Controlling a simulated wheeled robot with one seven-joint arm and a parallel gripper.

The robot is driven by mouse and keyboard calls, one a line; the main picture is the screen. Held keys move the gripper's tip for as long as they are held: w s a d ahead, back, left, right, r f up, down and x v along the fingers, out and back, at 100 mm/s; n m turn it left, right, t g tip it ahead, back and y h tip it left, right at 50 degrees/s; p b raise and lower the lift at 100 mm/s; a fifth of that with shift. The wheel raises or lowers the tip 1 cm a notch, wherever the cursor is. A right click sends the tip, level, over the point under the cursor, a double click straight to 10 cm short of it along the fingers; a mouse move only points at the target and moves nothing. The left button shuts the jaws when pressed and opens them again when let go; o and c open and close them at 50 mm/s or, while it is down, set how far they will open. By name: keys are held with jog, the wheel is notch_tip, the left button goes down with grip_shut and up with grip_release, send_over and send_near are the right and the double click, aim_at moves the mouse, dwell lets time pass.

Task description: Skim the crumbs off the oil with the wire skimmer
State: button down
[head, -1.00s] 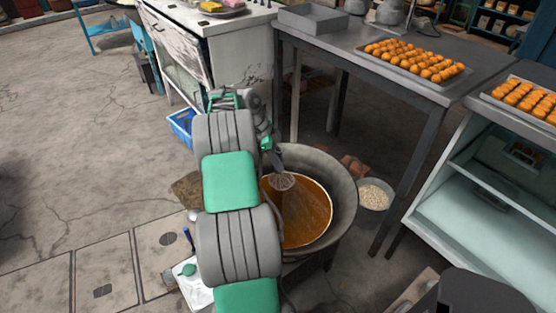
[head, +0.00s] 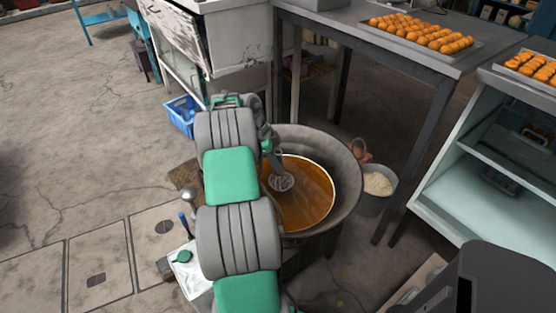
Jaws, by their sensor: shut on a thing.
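The oil (head: 308,205) is orange-brown and lies in a wide grey pan (head: 348,180) in the middle of the head view. The wire skimmer's round mesh head (head: 281,182) is over the left part of the oil. I cannot tell whether it touches the surface. My gripper (head: 270,143), partly hidden by my arm, is shut on the wire skimmer above the pan's far left rim. My arm covers the pan's left edge. Crumbs on the oil are too small to make out.
A bucket of pale bits (head: 378,183) stands right of the pan. A metal table (head: 440,72) with a tray of orange balls stands behind. A glass-fronted counter (head: 480,190) is at right. A blue crate (head: 183,115) sits at left. Open floor lies far left.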

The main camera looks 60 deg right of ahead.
notch_tip(320, 180, down, 6)
jog(key=b, duration=0.3)
jog(key=shift+f, duration=0.15)
jog(key=w+a, duration=0.3)
jog(key=w, duration=0.4)
notch_tip(320, 180, up, 7)
jog(key=p, duration=0.4)
jog(key=shift+s+f, duration=0.2)
jog(key=shift+s, duration=0.15)
